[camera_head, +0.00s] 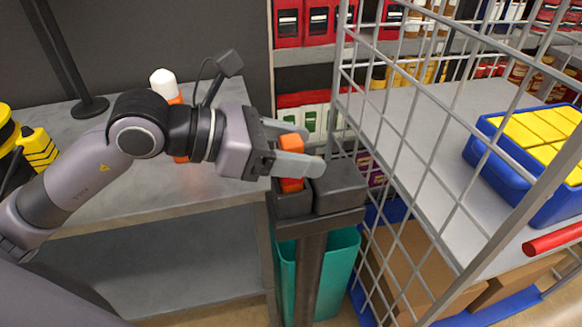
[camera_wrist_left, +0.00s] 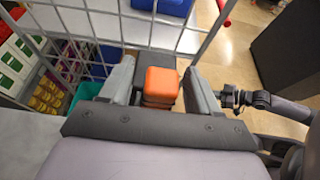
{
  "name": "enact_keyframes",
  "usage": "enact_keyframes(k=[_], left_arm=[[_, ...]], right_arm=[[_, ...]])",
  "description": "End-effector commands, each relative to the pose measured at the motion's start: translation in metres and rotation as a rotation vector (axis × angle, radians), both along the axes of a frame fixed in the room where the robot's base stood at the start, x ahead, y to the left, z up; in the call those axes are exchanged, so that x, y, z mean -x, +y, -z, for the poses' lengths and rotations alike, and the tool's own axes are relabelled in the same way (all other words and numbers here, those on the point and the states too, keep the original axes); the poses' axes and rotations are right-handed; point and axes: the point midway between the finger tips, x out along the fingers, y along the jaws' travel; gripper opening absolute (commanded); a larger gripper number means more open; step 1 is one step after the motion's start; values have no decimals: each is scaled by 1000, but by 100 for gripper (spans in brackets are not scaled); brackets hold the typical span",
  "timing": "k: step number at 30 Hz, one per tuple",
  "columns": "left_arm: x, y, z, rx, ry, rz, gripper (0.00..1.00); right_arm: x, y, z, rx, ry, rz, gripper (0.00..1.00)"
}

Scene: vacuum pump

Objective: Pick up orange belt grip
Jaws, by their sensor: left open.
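The orange belt grip (camera_head: 291,163) is a small orange block standing in a dark holder (camera_head: 341,187) on top of a post. It also shows in the left wrist view (camera_wrist_left: 160,86), between my two fingers. My left gripper (camera_head: 300,150) is open, with one finger on each side of the orange belt grip. In the left wrist view a gap shows on the left side of the grip; on the right the finger is close to it. Contact cannot be told. The grip's lower part is hidden in the holder.
A wire cage cart (camera_head: 405,150) with a blue crate (camera_head: 488,148) of yellow boxes stands close on the right. A grey table (camera_head: 120,198) lies under my left arm, with a white-capped orange bottle (camera_head: 163,84) on it. A teal bin (camera_head: 342,262) is below the holder.

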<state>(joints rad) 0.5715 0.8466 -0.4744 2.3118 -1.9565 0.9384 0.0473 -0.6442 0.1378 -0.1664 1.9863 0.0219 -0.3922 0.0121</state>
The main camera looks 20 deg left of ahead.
Motion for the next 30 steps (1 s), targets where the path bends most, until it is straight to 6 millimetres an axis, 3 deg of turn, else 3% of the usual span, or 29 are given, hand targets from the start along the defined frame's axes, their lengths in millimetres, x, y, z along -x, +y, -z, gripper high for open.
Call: enact_keyframes(k=[11,17,30], left_arm=[[-5,-9,5,-1,1,0,62],[-5,-8,5,-1,1,0,5],[-6,-8,-2,0,-2,1,5]], right_arm=[[2,-1,2,5,7,0,0],[2,-2,1,8,6,-3,0],[2,0,0,7,4,-7,0]])
